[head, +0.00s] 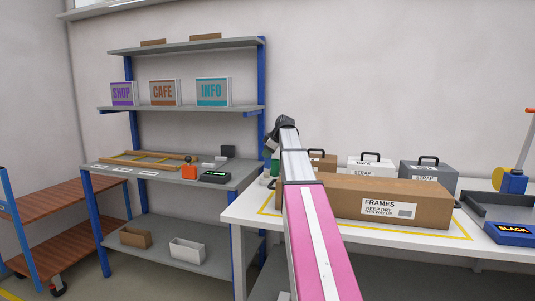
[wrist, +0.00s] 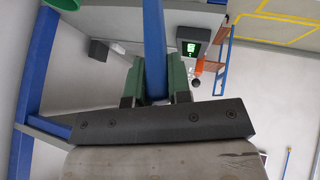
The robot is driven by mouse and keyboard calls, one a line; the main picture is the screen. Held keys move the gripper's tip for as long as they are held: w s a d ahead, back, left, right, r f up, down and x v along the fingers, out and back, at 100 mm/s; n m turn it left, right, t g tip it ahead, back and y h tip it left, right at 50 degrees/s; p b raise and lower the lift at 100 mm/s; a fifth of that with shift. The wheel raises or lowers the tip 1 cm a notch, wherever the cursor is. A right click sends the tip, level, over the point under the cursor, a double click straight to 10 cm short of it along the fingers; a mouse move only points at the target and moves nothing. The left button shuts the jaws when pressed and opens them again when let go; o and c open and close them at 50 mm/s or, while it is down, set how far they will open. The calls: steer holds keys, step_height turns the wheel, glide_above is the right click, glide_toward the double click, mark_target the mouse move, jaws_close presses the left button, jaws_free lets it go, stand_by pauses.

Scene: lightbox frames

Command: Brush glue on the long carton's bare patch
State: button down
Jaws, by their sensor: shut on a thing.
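The long brown carton (head: 430,196) lies on the white table, labelled FRAMES on its front. My arm crosses in front of its left end. I cannot pick out a bare patch on it. My gripper (wrist: 157,66) has green fingers shut on a blue bar (wrist: 153,30), which looks like a brush handle. The bar runs up out of the wrist view, so its far end is hidden. In the head view the gripper is mostly hidden behind my arm, near the table's left end. A green rim shows in the wrist view's top left corner, too cut off to name.
The white table (head: 247,213) has a yellow outline around the carton. Behind stand a white case (head: 371,169) and a grey case (head: 428,177). Left is a grey shelf with blue posts.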

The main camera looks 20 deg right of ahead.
steer(key=shift+r, duration=0.1)
steer(key=shift+r, duration=3.4)
steer(key=shift+a, duration=0.1)
